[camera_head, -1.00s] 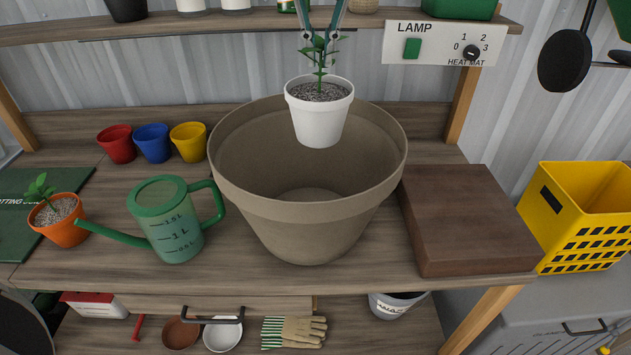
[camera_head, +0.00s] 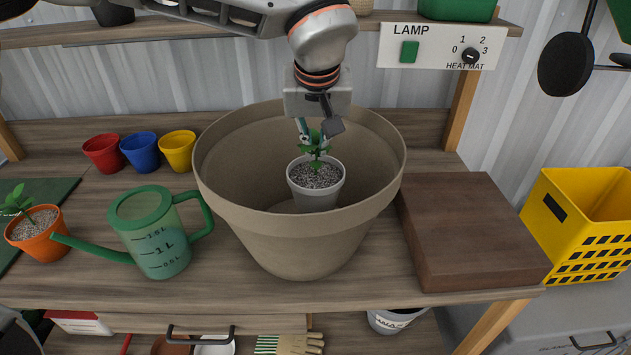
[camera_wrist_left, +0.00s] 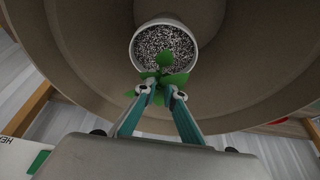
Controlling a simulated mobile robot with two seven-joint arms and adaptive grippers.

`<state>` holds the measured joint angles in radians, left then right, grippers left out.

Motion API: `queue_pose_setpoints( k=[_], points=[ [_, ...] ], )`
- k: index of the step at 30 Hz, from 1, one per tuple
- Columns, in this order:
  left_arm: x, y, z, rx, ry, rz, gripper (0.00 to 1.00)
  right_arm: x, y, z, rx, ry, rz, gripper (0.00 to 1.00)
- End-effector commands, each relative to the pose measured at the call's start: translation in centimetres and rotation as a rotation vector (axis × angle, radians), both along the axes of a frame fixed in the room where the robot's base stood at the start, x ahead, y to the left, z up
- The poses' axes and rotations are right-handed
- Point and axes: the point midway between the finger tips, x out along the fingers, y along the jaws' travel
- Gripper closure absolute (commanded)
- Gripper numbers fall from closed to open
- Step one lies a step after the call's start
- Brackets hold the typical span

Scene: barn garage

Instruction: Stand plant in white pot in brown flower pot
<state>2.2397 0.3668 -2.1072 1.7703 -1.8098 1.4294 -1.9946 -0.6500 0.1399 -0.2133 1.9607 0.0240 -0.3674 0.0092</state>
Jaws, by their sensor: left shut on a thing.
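The plant in the white pot (camera_head: 316,187) is upright inside the large brown flower pot (camera_head: 300,222), below its rim. The brown pot's near wall hides the white pot's base, so I cannot tell whether it touches the bottom. My left gripper (camera_head: 315,143) reaches down into the brown pot from above and is shut on the plant's stem. In the left wrist view, the gripper's teal fingers (camera_wrist_left: 160,98) close at the green leaves, with the gravel-topped white pot (camera_wrist_left: 165,50) beyond them and the brown pot's wall (camera_wrist_left: 85,60) around. My right gripper is not seen.
A green watering can (camera_head: 158,240) and an orange potted plant (camera_head: 38,232) stand to the left. Red, blue and yellow cups (camera_head: 177,150) are behind. A brown block (camera_head: 468,235) lies right of the brown pot, near a yellow crate (camera_head: 585,215). A shelf runs above.

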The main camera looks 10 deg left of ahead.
Motion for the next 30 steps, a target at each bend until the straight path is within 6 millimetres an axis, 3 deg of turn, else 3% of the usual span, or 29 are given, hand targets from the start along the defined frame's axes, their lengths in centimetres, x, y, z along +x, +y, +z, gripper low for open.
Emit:
queue_pose_setpoints(
  k=[6,14,24,30],
  points=[
    [0.1,-0.1,-3.4,-0.001,-0.003,-0.003,1.0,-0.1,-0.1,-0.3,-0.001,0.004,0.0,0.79],
    [0.1,-0.1,-4.6,-0.001,-0.005,-0.002,1.0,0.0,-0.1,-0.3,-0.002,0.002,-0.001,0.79],
    [0.1,-0.1,-8.4,-0.001,-0.003,-0.003,1.0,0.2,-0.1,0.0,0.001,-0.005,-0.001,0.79],
    [0.1,-0.1,-8.6,-0.001,-0.006,-0.001,1.0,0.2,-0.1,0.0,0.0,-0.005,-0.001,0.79]
  ],
)
